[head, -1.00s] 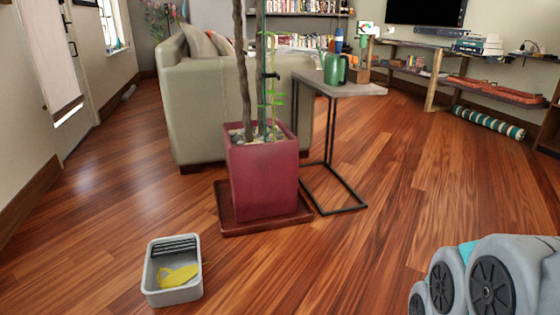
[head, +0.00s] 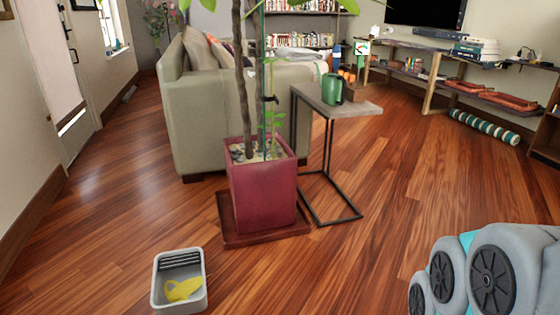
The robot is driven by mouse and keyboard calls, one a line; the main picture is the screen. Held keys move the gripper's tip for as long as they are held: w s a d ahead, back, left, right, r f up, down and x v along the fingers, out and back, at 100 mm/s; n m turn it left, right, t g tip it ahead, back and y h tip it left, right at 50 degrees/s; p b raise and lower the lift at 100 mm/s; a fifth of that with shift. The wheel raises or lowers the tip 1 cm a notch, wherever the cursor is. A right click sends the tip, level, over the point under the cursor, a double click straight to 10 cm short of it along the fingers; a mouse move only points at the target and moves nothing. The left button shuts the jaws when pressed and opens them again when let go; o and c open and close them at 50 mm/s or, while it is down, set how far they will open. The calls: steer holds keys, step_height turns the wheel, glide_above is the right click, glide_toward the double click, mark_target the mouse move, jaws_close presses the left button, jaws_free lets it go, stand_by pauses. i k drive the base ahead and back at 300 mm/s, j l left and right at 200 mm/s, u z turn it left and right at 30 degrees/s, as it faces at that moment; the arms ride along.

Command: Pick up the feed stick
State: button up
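I cannot single out a feed stick for certain. A small brown holder (head: 354,92) stands on the side table (head: 352,106), and small orange pieces (head: 348,76) show at its top, too small to tell apart. A green watering can (head: 331,89) stands just left of the holder. A plant in a square dark-red pot (head: 262,195) stands on a red saucer, left of the table. My gripper is not in view; only grey rounded links of my arm show at the lower right.
A grey tray (head: 158,296) with a yellow thing in it lies on the floor at the lower left. A sofa (head: 205,125) stands behind the pot. A striped roll (head: 484,127) lies under the wall shelf. The wooden floor right of the side table is clear.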

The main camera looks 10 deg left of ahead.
mark_target(352, 77)
steer(key=i+l+z, duration=0.35)
steer(key=i, duration=0.3)
steer(key=i+j+z, duration=0.1)
steer(key=i+z, duration=0.2)
steer(key=i, duration=0.35)
steer(key=i+j+z, duration=0.1)
steer(key=i+z, duration=0.25)
steer(key=i, duration=0.35)
steer(key=i+z, duration=0.15)
steer(key=i, duration=1.15)
steer(key=i+u, duration=0.3)
steer(key=u, duration=0.15)
steer(key=i+l+u, duration=0.15)
steer(key=u, duration=0.35)
steer(key=i+l+u, duration=0.25)
steer(key=u, duration=0.2)
steer(key=i+u, duration=0.2)
steer(key=u, duration=0.3)
steer(key=i+l+u, duration=0.15)
steer(key=u, duration=0.3)
steer(key=i+l+u, duration=0.15)
steer(key=u, duration=0.35)
steer(key=i+l+u, duration=0.1)
steer(key=l+u, duration=0.35)
steer(key=i+l+u, duration=0.1)
steer(key=u, duration=0.4)
